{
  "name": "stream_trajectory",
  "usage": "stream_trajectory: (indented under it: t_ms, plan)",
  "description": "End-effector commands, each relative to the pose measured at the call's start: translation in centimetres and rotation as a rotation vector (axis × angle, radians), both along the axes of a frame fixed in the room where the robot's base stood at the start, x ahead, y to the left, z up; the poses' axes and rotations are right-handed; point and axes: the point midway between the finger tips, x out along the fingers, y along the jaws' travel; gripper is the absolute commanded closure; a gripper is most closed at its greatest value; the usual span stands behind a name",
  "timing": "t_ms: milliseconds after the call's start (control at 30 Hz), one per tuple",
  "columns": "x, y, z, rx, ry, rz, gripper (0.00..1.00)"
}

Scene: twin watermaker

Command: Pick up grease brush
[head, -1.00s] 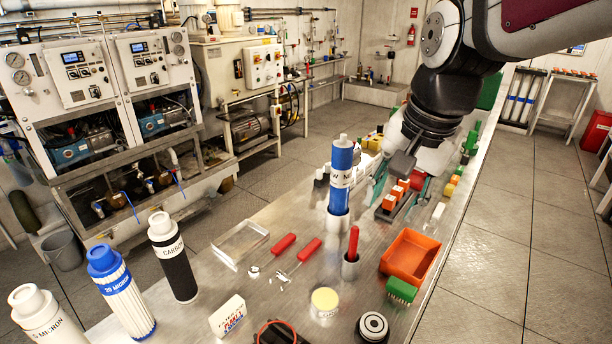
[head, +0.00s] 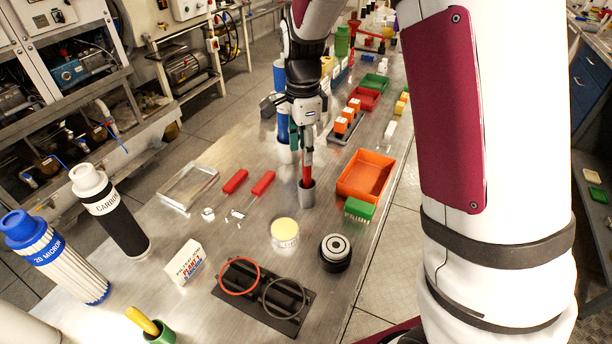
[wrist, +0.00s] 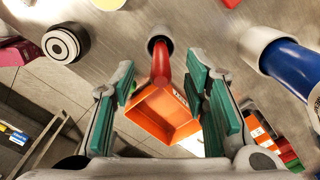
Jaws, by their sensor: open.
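The grease brush, as far as I can tell, is the red handle (head: 307,172) standing upright in a small grey cup (head: 306,195) on the metal bench. Its bristles are hidden in the cup. My gripper (head: 301,146) is above the cup, pointing down at the handle's upper part. In the wrist view the red handle (wrist: 162,62) shows between the two teal finger pads of my open gripper (wrist: 163,75), with a gap on both sides. The cup (wrist: 159,39) lies beyond the fingertips.
A blue filter cartridge (head: 281,125) stands close beside my gripper on the left. An orange tray (head: 366,174) and a green brush (head: 359,209) are to the right. Two red-handled tools (head: 235,182) lie left of the cup. A cream-lidded jar (head: 285,232) stands in front.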

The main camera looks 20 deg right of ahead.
Motion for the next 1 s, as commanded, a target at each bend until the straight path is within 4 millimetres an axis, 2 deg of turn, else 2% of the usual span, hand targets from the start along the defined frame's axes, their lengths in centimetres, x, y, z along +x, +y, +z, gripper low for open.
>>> stream_trajectory:
  t_ms: [100,433,700,1000]
  plan:
    - [-0.1,-0.1,-2.1,0.0,0.004,-0.001,0.58]
    - [-0.1,-0.3,-4.7,0.001,0.003,-0.001,0.58]
    - [0.0,-0.9,-8.3,0.001,0.003,0.0,0.58]
    - [0.1,-0.8,-9.0,0.001,-0.001,0.001,0.58]
